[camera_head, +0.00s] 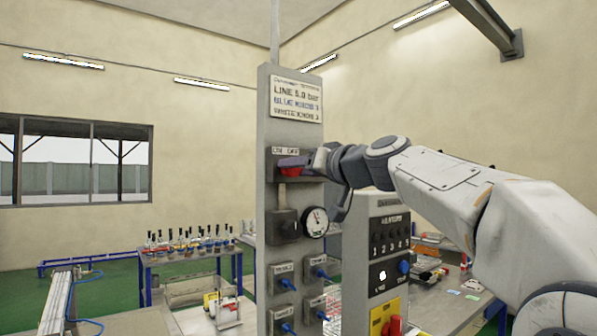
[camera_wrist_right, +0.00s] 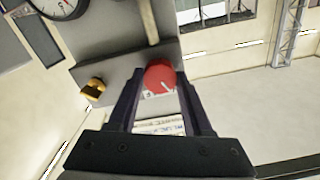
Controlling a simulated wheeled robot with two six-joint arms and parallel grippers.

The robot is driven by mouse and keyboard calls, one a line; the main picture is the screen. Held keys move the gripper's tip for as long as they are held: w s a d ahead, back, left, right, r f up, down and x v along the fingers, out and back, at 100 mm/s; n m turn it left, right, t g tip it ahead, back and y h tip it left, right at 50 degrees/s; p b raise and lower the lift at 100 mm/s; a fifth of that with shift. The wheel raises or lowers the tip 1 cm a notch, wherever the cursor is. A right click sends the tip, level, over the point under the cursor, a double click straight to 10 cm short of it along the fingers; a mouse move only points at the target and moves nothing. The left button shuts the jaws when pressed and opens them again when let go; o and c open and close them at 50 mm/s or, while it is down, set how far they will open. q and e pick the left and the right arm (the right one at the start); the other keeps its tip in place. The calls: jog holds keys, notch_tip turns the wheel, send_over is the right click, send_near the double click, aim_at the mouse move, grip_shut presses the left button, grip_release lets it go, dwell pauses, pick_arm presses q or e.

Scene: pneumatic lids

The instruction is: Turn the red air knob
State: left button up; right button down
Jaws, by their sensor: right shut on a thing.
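The red air knob (camera_head: 291,170) is on the upper part of a grey upright panel (camera_head: 268,120), under a small label. In the right wrist view the round red knob (camera_wrist_right: 160,76) sits between the two dark fingers of my right gripper (camera_wrist_right: 158,92), with a white mark on its face. My right gripper (camera_head: 305,163) reaches in from the right and is shut on the knob, partly covering it in the head view. My left gripper is not in view.
A round gauge (camera_head: 315,222) is below the knob, with several blue fittings (camera_head: 286,283) lower down. A numbered control box (camera_head: 388,240) stands right of the panel, under my right arm. A brass fitting (camera_wrist_right: 92,88) is beside the knob.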

jog(key=shift+d+m+p, duration=0.1)
jog(key=shift+m+p, duration=0.35)
jog(key=shift+m, duration=6.55)
jog(key=shift+c, duration=1.6)
grip_release()
jog(key=b+v, duration=0.4)
jog(key=v, duration=0.6)
jog(key=shift+s, duration=0.15)
